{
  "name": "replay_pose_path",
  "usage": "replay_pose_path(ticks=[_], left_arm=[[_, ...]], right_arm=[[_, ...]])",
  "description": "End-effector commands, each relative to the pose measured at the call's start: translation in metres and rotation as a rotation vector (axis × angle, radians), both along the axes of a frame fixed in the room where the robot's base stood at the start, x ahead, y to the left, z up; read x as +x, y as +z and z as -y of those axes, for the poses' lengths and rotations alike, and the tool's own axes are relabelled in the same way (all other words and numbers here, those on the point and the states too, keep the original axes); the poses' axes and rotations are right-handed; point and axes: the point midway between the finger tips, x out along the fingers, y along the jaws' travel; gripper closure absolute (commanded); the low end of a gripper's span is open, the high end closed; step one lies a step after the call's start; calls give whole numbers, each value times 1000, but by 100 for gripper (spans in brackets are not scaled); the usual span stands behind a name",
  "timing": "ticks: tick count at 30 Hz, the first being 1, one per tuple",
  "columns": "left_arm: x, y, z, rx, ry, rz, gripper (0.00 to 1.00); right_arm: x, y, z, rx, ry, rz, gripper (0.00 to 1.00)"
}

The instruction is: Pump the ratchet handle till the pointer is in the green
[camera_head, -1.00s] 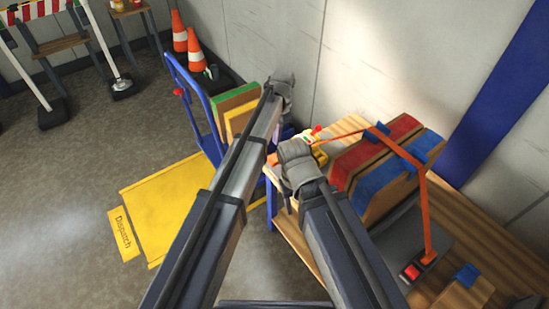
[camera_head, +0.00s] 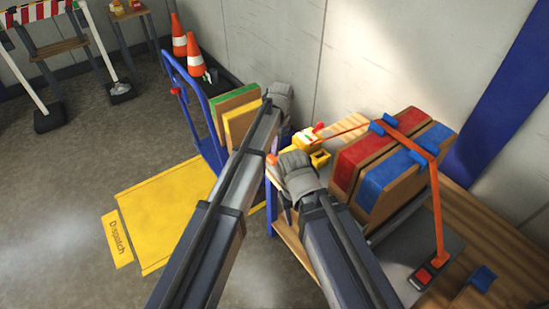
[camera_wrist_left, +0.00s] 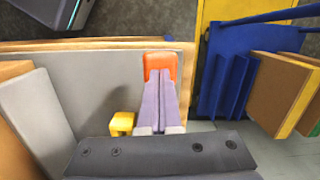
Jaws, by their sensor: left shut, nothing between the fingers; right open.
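A yellow ratchet (camera_head: 308,140) with a small red part and a light face stands at the bench's back left; pointer and green zone are too small to read. An orange strap (camera_head: 438,215) runs from it over a red-banded and a blue-banded box (camera_head: 400,165). A yellow block (camera_wrist_left: 122,124) sits left of the fingers.
A blue trolley (camera_head: 195,105) with boards and a yellow Dispatch mat (camera_head: 160,215) are left of the bench. Traffic cones (camera_head: 195,52) stand by the wall.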

Motion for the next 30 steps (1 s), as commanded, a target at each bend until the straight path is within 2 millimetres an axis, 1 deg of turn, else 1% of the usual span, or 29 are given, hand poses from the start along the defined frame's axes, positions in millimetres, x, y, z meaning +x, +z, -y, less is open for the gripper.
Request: replay_pose_path(ticks=[4, 7, 16, 18, 23, 26, 30], left_arm=[[0, -2, 0, 0, 0, 0, 100], [0, -9, 0, 0, 0, 0, 100], [0, -43, 0, 0, 0, 0, 100], [0, -37, 0, 0, 0, 0, 100], [1, -36, 1, 0, 0, 0, 100], [7, -32, 7, 0, -1, 0, 100], [20, -26, 21, -2, -2, 1, 100]], right_arm=[[0, -2, 0, 0, 0, 0, 50], [0, -9, 0, 0, 0, 0, 50], [0, -43, 0, 0, 0, 0, 50], [0, -37, 0, 0, 0, 0, 50], [0, -36, 0, 0, 0, 0, 50], [0, -32, 0, 0, 0, 0, 50], [0, -26, 0, 0, 0, 0, 50]])
